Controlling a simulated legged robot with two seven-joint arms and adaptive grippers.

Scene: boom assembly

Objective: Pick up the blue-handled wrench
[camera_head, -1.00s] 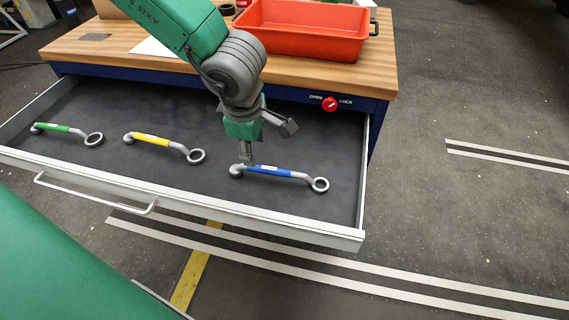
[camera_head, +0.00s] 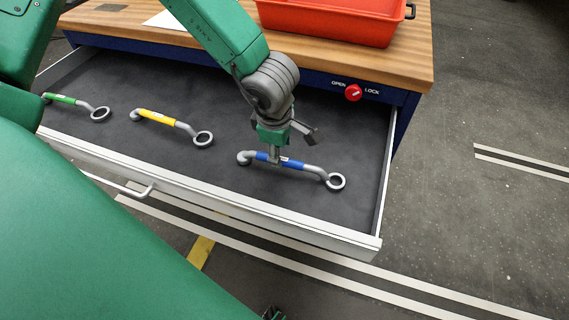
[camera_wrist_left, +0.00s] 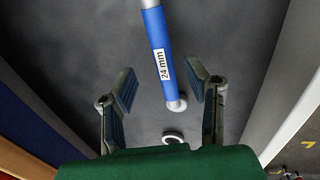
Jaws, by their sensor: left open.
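The blue-handled wrench (camera_head: 290,162) lies in the open drawer, at the right of the row, its ring end to the right. In the left wrist view the blue handle (camera_wrist_left: 157,48) carries a "24 mm" label and runs between the spread fingers. My left gripper (camera_head: 291,146) is open above the handle, and one finger hides a small part of it. In the left wrist view the open fingers (camera_wrist_left: 163,90) stand on either side of the wrench, with dark gaps at both sides. I cannot tell the exact height between fingers and handle.
A yellow-handled wrench (camera_head: 160,118) and a green-handled wrench (camera_head: 62,99) lie left in the same drawer (camera_head: 215,199). The drawer's right wall stands close to the blue wrench. A red tray (camera_head: 330,22) sits on the wooden worktop (camera_head: 415,60) behind.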

